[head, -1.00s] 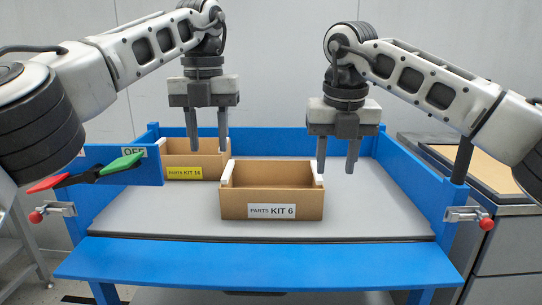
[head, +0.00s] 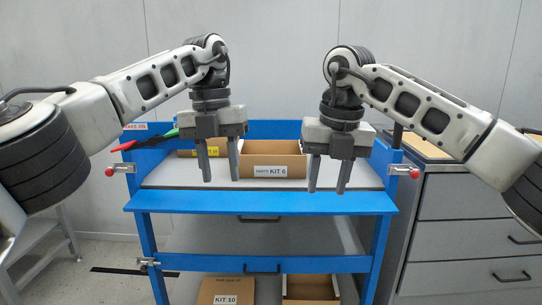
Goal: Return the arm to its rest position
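My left gripper (head: 219,160) hangs fingers down in front of the blue cart, left of the middle. Its two fingers are apart with nothing between them. My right gripper (head: 328,175) hangs fingers down to its right, also with its fingers apart and empty. Both arms are raised and bent, coming in from the sides. In the picture the fingers overlap the cart's top tray (head: 170,177). The KIT 6 box (head: 270,171) shows between the grippers, apart from the fingers. The box with the yellow label (head: 205,152) is partly hidden behind my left gripper.
The blue cart's front ledge (head: 260,201) faces me, with red-knobbed latches (head: 110,172) at its sides. A KIT 10 box (head: 225,290) and another open box (head: 310,288) sit on the lower shelf. A grey drawer cabinet (head: 470,230) stands right. Floor on the left is partly clear.

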